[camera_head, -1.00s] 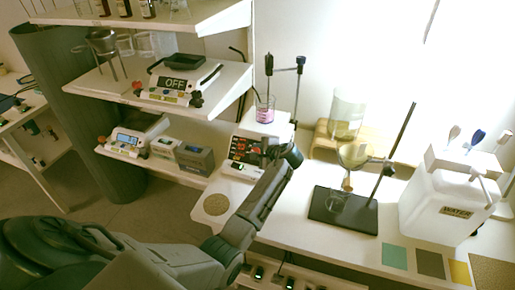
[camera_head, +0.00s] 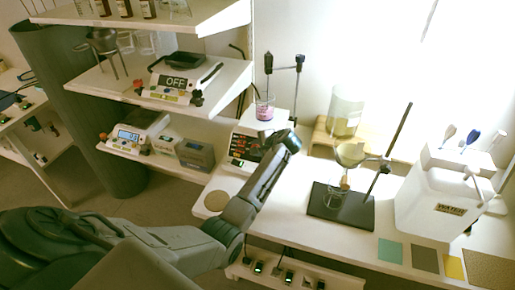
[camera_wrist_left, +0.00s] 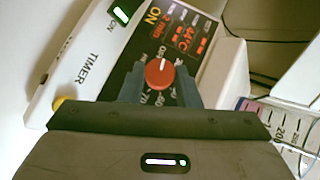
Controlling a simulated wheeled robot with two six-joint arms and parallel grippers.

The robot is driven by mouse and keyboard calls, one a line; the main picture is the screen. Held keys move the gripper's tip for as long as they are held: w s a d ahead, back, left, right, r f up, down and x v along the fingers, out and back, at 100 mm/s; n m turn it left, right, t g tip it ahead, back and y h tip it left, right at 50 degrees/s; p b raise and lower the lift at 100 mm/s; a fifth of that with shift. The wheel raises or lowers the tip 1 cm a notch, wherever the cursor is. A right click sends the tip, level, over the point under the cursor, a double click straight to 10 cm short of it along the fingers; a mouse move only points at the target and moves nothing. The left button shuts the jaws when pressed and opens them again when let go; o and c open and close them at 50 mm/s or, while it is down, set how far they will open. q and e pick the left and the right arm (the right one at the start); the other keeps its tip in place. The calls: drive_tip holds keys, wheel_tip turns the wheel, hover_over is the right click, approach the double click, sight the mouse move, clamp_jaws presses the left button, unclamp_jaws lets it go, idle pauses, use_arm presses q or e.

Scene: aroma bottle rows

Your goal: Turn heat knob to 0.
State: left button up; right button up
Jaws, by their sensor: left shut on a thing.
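The heat knob (camera_wrist_left: 160,73) is red and round, on the dark panel of a white heater unit (camera_head: 240,130). The wrist view shows its white mark pointing up in the picture, toward a small label that looks like OFF; numbers ring it. My left gripper (camera_wrist_left: 160,86) is shut on the knob, one finger on each side. The panel display (camera_wrist_left: 180,35) reads ON, about 44°C and 2 min. In the head view my left gripper (camera_head: 285,140) reaches the unit's front and hides the knob. My right gripper is not in view.
A beaker of pink liquid (camera_head: 264,108) stands on the heater, beside a rod stand (camera_head: 299,75). To the right are a glass funnel (camera_head: 349,152) on a black-based stand and a white water container (camera_head: 432,200). Shelves with a scale-like device (camera_head: 180,80) rise at left.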

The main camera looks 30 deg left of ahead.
use_arm(q)
drive_tip(key=o, duration=1)
drive_tip(key=shift+c, duration=0.2)
drive_tip(key=b+v, duration=0.1)
drive_tip(key=v, duration=0.9)
drive_tip(key=shift+d+r+b, duration=0.25)
drive_tip(key=shift+d+b, duration=0.05)
drive_tip(key=shift+b, duration=0.1)
drive_tip(key=shift+s, duration=0.1)
